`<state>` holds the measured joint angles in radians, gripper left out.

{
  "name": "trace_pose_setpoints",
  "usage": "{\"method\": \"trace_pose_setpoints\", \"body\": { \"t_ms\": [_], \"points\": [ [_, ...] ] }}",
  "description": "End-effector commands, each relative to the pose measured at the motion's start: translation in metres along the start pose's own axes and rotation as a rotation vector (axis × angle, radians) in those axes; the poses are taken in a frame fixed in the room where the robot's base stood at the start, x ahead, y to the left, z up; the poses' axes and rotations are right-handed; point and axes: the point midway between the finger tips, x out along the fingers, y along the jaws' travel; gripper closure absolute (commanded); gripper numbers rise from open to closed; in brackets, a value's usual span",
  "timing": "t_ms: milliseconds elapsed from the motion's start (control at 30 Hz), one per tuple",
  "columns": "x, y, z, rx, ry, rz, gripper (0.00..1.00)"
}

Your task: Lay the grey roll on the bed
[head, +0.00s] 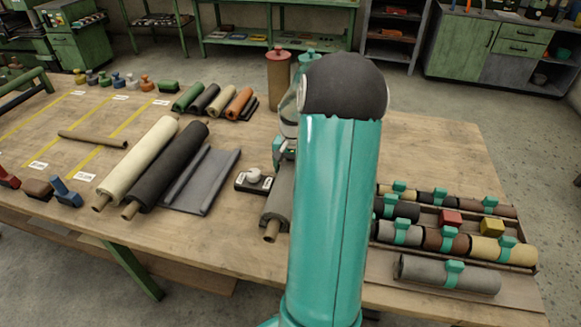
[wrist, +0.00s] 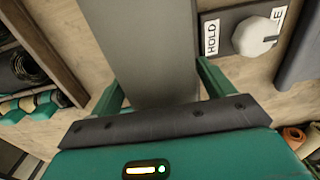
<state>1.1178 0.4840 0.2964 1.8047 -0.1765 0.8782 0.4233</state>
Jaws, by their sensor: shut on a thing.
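A grey roll (head: 276,207) with a brown core end shows left of my arm in the head view, partly hidden by it. In the wrist view my gripper (wrist: 160,92) is shut on this grey roll (wrist: 150,45), with one finger on each side. I cannot tell whether the roll touches the table. A dark grey open piece with raised, rounded long sides (head: 203,180) lies to its left; it may be the bed, but I cannot tell for sure. It is empty.
A box with a pale knob (head: 253,181), labelled HOLD in the wrist view, stands between roll and grey piece. Black (head: 165,170) and cream (head: 138,160) rolls lie farther left. A rack of banded rolls (head: 436,222) and another grey roll (head: 448,274) lie right.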

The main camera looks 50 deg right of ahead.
Motion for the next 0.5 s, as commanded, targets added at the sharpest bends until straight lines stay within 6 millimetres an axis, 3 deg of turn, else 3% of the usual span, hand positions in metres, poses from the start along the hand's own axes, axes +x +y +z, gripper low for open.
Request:
{"method": "trace_pose_setpoints", "body": {
  "t_ms": [233,500],
  "points": [
    [0.026,0.000,-0.002,0.001,0.003,-0.001,0.90],
    [0.029,-0.001,-0.002,0.000,0.006,-0.001,0.90]
  ]
}}
